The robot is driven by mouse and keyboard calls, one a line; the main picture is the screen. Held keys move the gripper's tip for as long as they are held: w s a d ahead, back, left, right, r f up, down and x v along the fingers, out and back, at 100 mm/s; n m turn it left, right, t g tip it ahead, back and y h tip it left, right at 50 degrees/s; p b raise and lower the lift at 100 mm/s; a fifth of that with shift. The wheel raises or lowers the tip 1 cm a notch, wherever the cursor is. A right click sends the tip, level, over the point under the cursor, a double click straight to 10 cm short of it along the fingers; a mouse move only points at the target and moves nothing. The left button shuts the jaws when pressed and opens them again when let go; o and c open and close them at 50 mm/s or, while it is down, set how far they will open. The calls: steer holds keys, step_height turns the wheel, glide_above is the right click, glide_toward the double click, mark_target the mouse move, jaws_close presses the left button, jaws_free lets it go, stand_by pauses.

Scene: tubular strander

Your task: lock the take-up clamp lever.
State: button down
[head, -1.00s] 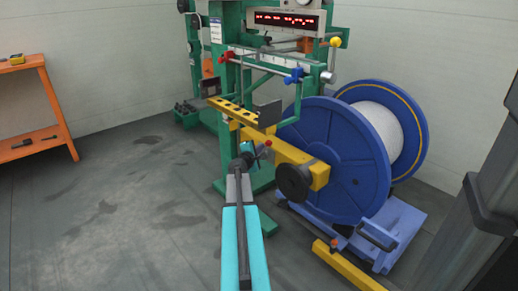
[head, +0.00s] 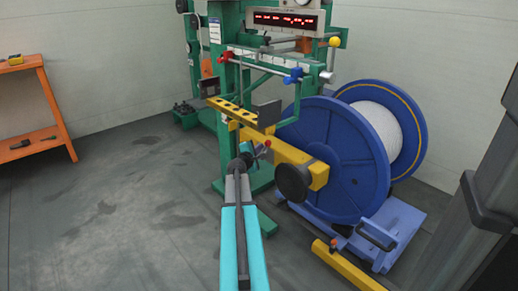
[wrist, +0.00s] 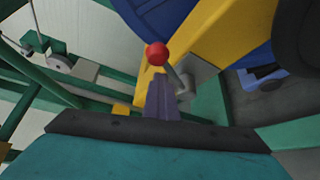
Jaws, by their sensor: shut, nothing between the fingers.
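The take-up clamp lever is a short grey rod with a red ball knob (head: 267,143), beside the yellow take-up arm (head: 283,155). In the wrist view its red knob (wrist: 157,53) is just beyond my fingertips, and the rod runs down and right to a grey block (wrist: 195,76) by the yellow beam. My gripper (wrist: 160,88) shows there as narrow closed fingers, with nothing held. It is close to the lever; I cannot tell whether it touches. In the head view my gripper (head: 258,151) is small and partly hidden by my wrist.
A large blue reel (head: 335,150) stands right of the lever, on a blue base (head: 395,235). A dark round knob (head: 293,182) is on the yellow arm. Green machine frame (head: 225,130) rises behind. An orange shelf (head: 40,110) stands at left. The floor at left is clear.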

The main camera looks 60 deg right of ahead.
steer(key=w+a+p, duration=0.2)
steer(key=a, duration=0.7)
steer(key=shift+w+f, duration=0.3)
stand_by(0.4)
stand_by(0.4)
